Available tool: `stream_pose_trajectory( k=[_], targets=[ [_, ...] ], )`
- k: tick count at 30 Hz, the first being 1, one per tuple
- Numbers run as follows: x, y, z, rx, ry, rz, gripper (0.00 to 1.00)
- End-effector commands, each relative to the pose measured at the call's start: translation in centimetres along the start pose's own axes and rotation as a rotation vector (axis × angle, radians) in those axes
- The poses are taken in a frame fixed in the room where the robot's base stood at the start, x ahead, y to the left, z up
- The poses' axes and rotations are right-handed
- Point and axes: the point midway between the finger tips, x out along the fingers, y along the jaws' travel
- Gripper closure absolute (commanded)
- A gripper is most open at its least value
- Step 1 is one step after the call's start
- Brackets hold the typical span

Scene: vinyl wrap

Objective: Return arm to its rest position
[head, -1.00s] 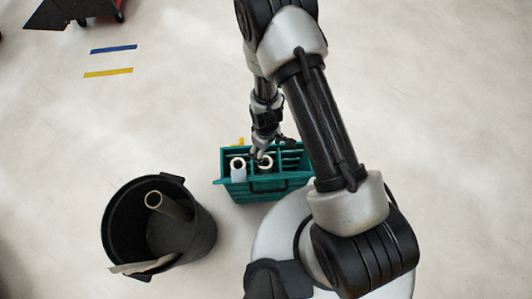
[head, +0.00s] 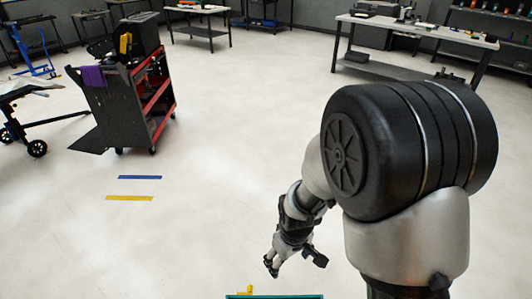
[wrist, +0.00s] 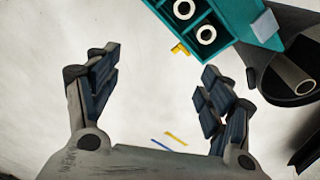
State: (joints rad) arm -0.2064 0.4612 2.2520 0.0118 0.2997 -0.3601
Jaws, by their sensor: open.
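My arm is raised in the head view, with its large black joint close to the camera. My gripper (head: 272,264) hangs below it, over the floor and just above the teal tool tote, whose rim (head: 275,296) shows only at the bottom edge. In the wrist view my gripper (wrist: 158,95) has its two fingers wide apart with nothing between them. The teal tote (wrist: 222,52) is beyond the fingertips at the upper right, apart from them. Two white rolls (wrist: 206,34) stand in its compartments.
A black bin (wrist: 278,72) with a tube in it is beside the tote. A red and black tool cart (head: 130,95) stands at left. Workbenches (head: 420,32) line the back. Blue and yellow tape strips (head: 130,198) lie on the floor. The middle floor is clear.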

Motion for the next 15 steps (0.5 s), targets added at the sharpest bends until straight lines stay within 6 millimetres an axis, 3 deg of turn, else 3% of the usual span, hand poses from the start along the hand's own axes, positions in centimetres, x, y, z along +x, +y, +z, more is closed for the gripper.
stream_pose_trajectory(
  k=[1,6,15],
  targets=[
    [-2.9,0.6,0.0,0.034,0.027,0.012,0.26],
    [-10.6,1.6,1.8,0.151,0.08,0.036,0.26],
    [-21.3,1.3,8.2,0.354,0.177,0.076,0.26]
  ],
)
